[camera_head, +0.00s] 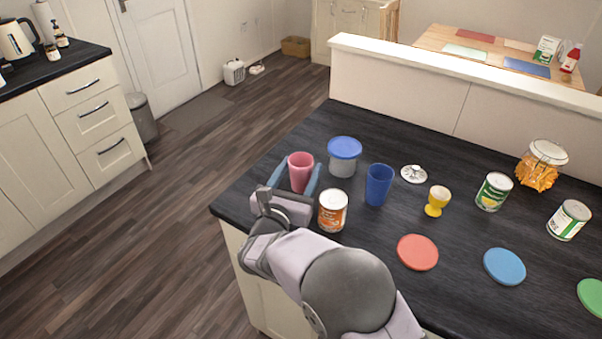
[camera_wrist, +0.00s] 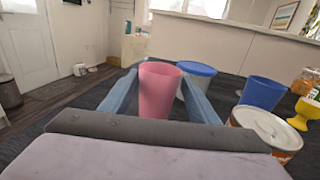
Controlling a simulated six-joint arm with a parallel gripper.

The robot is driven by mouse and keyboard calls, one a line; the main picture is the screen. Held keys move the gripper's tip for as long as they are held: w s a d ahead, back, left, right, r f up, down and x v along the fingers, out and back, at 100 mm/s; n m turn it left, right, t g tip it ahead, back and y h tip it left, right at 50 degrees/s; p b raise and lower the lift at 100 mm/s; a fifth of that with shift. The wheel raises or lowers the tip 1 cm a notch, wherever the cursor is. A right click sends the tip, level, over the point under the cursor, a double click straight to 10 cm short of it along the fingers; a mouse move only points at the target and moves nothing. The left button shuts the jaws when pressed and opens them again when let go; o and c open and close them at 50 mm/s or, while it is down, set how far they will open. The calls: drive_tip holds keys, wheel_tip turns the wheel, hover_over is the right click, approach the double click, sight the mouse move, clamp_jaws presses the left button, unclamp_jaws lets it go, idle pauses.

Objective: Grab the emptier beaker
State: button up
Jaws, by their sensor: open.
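A pink beaker (camera_head: 301,171) stands upright near the left edge of the dark counter. A blue beaker (camera_head: 379,184) stands upright to its right. My gripper (camera_head: 304,178) is open, with one finger on each side of the pink beaker. In the wrist view the pink beaker (camera_wrist: 159,90) stands between the blue-grey fingers (camera_wrist: 162,92); I cannot tell whether they touch it. The blue beaker (camera_wrist: 263,92) is further right there. How full either beaker is cannot be seen clearly.
A blue-lidded tub (camera_head: 344,157) stands just behind the pink beaker. An orange-labelled can (camera_head: 333,211) stands close to my gripper's right. A yellow egg cup (camera_head: 437,201), a red disc (camera_head: 417,252) and a blue disc (camera_head: 504,266) lie further right. A low wall (camera_head: 400,85) runs behind.

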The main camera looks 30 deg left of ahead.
sight(305, 160)
drive_tip(key=p+x, duration=0.1)
drive_tip(key=x, duration=0.2)
drive_tip(key=shift+w+a+r+p, duration=0.1)
drive_tip(key=shift+w+p, duration=0.2)
drive_tip(key=shift+p, duration=0.1)
drive_tip(key=shift+x, duration=0.75)
drive_tip(key=c, duration=0.8)
drive_tip(key=shift+c, duration=0.2)
drive_tip(key=shift+a+r, duration=0.1)
drive_tip(key=shift+r, duration=0.05)
wheel_tip(305, 160, up, 9)
drive_tip(key=b, duration=0.1)
drive_tip(key=shift+r+b, duration=0.25)
drive_tip(key=shift+b, duration=0.1)
